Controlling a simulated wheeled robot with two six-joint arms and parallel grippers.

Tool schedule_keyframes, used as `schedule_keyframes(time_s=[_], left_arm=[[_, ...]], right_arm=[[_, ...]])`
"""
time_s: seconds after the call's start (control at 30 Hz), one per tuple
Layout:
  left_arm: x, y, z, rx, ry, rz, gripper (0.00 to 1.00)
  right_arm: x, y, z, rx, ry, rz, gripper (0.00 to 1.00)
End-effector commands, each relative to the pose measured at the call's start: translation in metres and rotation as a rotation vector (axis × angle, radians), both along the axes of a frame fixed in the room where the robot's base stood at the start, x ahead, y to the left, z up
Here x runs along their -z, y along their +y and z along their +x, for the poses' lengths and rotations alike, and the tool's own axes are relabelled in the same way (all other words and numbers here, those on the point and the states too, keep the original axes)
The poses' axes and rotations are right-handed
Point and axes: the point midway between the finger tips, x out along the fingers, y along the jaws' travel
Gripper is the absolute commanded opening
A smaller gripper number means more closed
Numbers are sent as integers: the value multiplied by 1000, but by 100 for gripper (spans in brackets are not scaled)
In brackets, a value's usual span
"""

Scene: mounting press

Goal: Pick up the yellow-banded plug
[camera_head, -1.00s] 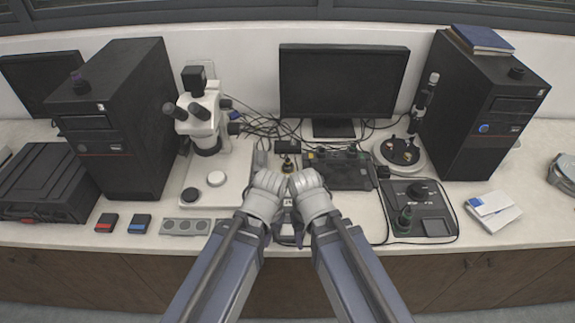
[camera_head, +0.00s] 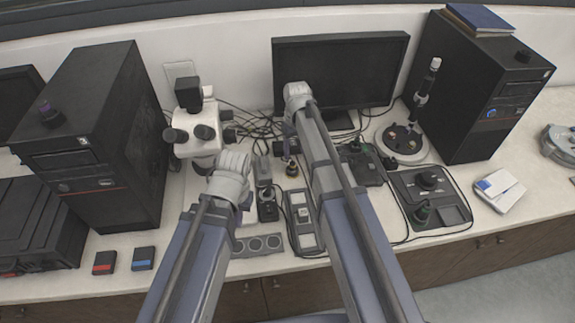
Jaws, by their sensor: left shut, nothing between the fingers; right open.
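A small dark plug with a yellowish band (camera_head: 291,168) stands upright on the bench in front of the monitor, between my two arms. It is small in the picture, so its details are hard to make out. My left gripper (camera_head: 234,162) is to its left, apart from it, shut and empty. My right gripper (camera_head: 297,90) is raised beyond the plug, in front of the monitor's left edge, and is open and empty. The fingertips of both are largely hidden behind the wrists.
A microscope (camera_head: 198,130) stands left of my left gripper, with loose cables behind. A dark device (camera_head: 265,205) and a grey panel (camera_head: 293,220) lie between my arms. A round stand (camera_head: 425,153) and a black control box (camera_head: 458,212) are at right. Computer towers flank the bench.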

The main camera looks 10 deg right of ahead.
Motion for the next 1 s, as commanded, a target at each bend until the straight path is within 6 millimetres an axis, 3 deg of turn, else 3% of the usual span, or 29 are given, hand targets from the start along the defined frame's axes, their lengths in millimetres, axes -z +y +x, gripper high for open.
schedule_keyframes(time_s=[0.3,0.57,1.0], left_arm=[[27,0,0,-1,0,0,0],[30,0,0,-1,0,0,0],[78,0,0,-1,0,0,0]], right_arm=[[27,1,0,0,0,0,62],[30,2,1,0,0,0,62],[78,6,7,0,0,0,62]])
